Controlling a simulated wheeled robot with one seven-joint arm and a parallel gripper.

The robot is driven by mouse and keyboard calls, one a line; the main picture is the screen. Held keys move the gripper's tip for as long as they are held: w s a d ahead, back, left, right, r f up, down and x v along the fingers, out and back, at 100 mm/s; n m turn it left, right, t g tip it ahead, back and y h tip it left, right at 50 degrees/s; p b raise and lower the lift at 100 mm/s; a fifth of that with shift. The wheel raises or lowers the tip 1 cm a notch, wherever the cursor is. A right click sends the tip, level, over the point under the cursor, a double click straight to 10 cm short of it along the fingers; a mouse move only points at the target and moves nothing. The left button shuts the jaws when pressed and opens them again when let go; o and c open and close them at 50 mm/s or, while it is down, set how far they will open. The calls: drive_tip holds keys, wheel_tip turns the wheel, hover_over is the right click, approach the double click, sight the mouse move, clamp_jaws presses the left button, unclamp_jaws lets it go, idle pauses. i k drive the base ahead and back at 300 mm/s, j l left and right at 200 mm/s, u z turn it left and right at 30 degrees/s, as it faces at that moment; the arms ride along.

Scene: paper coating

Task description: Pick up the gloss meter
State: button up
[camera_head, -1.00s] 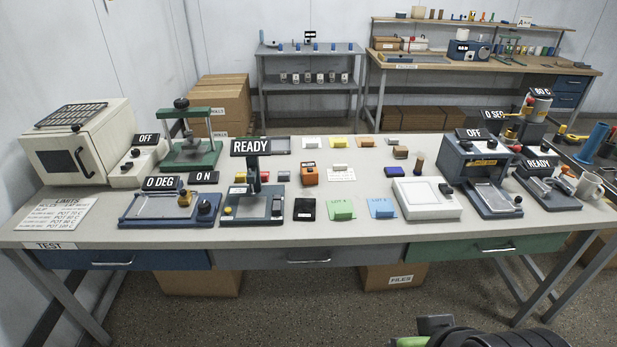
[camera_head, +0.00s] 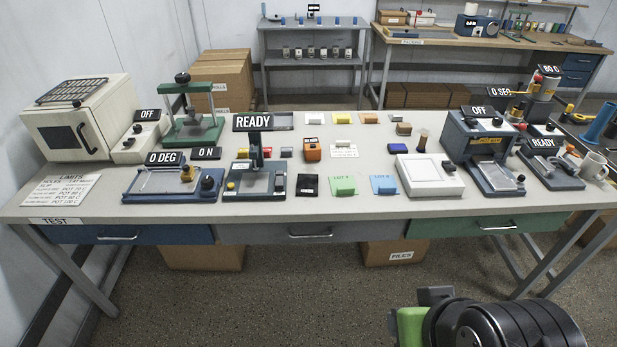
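No label in view reads gloss meter. A small orange boxy device with a dark display (camera_head: 312,150) stands upright at the middle of the bench (camera_head: 378,235) and looks like a hand-held meter; I cannot be sure that it is the gloss meter. It stands apart from my arm, with nothing touching it from above. My arm shows only as black and green parts at the bottom right, in front of the bench. No fingertips of my gripper can be made out.
A blue-based READY press (camera_head: 254,185) stands left of the orange device. A black pad (camera_head: 307,186), green card (camera_head: 344,186) and blue card (camera_head: 384,185) lie in front. A white device (camera_head: 430,175) stands to the right. Open floor lies before the bench.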

sight(310, 154)
drive_tip(key=i+j+u, duration=0.2)
drive_tip(key=i+j, duration=1.55)
drive_tip(key=j, duration=0.1)
